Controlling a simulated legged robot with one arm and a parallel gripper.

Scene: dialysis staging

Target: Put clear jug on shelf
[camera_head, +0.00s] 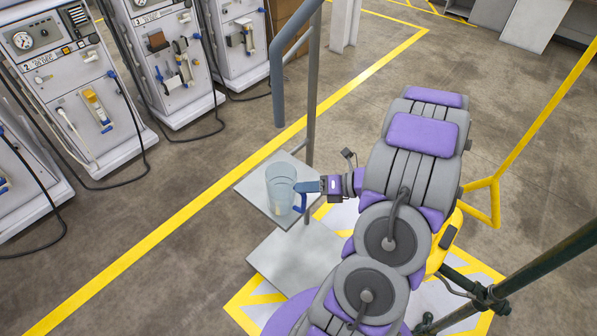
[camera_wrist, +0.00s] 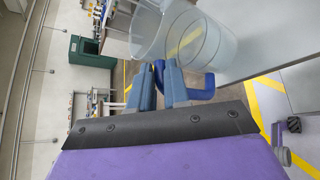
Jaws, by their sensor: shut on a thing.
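The clear jug (camera_head: 279,183) has a blue handle and looks upright in the head view. My gripper (camera_head: 303,187) comes from the right and is shut on the jug's handle. The jug overlaps a small grey metal shelf plate (camera_head: 249,191) on a post; I cannot tell whether its base touches the plate. In the wrist view, the jug (camera_wrist: 185,32) lies beyond my gripper's fingers (camera_wrist: 158,82), with the handle (camera_wrist: 207,86) between and past them. A grey surface (camera_wrist: 285,72) is at the right, close to the jug's base.
A lower grey plate (camera_head: 295,262) sits beneath the shelf. A grey post with a bent rail (camera_head: 310,85) rises right behind it. Dialysis machines (camera_head: 65,85) with hanging hoses stand at the left. Yellow floor lines (camera_head: 190,211) cross open concrete floor. A dark pipe (camera_head: 545,268) is at lower right.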

